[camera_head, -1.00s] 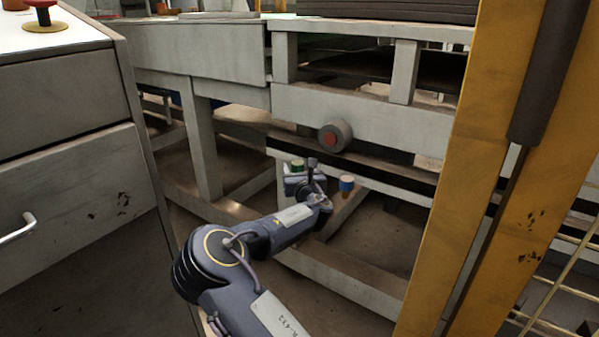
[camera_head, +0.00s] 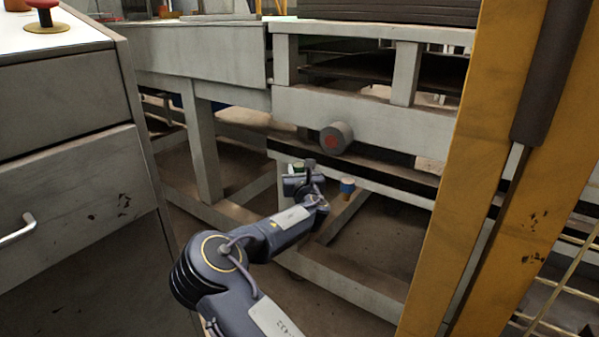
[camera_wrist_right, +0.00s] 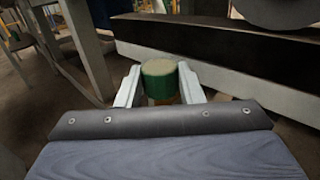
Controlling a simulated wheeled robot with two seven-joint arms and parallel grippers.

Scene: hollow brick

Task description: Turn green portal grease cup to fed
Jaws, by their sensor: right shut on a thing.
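The green grease cup (camera_wrist_right: 158,84) stands between the two pale fingers of my right gripper (camera_wrist_right: 159,88) in the right wrist view. The fingers lie on either side of it and are shut on it. Its pale round top faces up, and its lower part is partly hidden behind the wrist edge. In the head view a little of the green cup (camera_head: 298,166) shows just past my right gripper (camera_head: 297,178), under the frame's front rail. My left gripper is not in view.
A grey round knob with a red centre (camera_head: 335,138) sticks out of the frame above the cups. A yellow post (camera_head: 470,170) stands on the right and a grey drawer cabinet (camera_head: 75,180) on the left. A dark rail (camera_wrist_right: 200,45) runs close behind the green cup.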

